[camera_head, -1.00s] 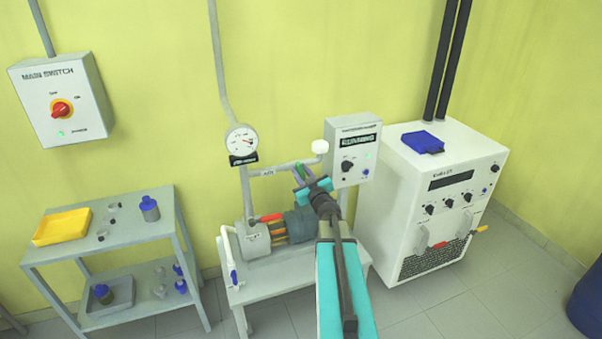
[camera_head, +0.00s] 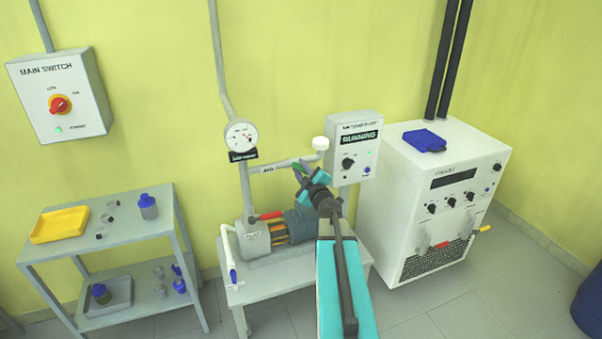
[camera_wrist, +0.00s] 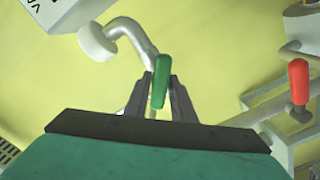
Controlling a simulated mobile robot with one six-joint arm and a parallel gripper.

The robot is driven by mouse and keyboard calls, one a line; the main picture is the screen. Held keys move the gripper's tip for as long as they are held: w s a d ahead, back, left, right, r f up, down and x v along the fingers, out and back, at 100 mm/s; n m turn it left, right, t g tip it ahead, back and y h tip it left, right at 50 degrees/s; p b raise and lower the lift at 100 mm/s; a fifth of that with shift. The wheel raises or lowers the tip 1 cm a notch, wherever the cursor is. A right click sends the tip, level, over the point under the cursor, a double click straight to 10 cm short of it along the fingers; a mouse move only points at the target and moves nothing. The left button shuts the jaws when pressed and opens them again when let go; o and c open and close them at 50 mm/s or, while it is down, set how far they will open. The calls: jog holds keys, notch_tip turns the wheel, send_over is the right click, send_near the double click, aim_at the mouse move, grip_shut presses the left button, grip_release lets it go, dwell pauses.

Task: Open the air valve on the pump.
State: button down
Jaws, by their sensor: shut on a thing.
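The air valve has a green handle (camera_wrist: 160,82) on the grey pipe labelled AIR (camera_head: 284,164), above the pump (camera_head: 262,237). In the wrist view the handle sits between the two fingers of my gripper (camera_wrist: 163,98), which is shut on it. In the head view my gripper (camera_head: 302,172) is at this pipe, and its teal body is rolled to a slant. It hides much of the valve, so the handle's exact angle to the pipe is hard to tell there. A red handle (camera_head: 269,216) is lower, by the pump, and also shows in the wrist view (camera_wrist: 299,82).
A gauge (camera_head: 241,135) is left of the valve. A white cap (camera_head: 320,143) tops the pipe, with a control box reading RUNNING (camera_head: 355,137) beside it. A white chiller unit (camera_head: 440,200) stands right. A shelf cart (camera_head: 150,240) stands left.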

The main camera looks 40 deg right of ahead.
jog(key=n+b, duration=0.1)
jog(key=n, duration=0.2)
jog(key=shift+a+f+n+b, duration=0.1)
jog(key=shift+f+n+b, duration=0.2)
jog(key=shift+n+b, duration=0.85)
jog(key=shift+n, duration=0.95)
jog(key=c, duration=1.6)
grip_release()
jog(key=shift+r, duration=0.15)
jog(key=shift+c, duration=0.2)
jog(key=shift+s, duration=0.15)
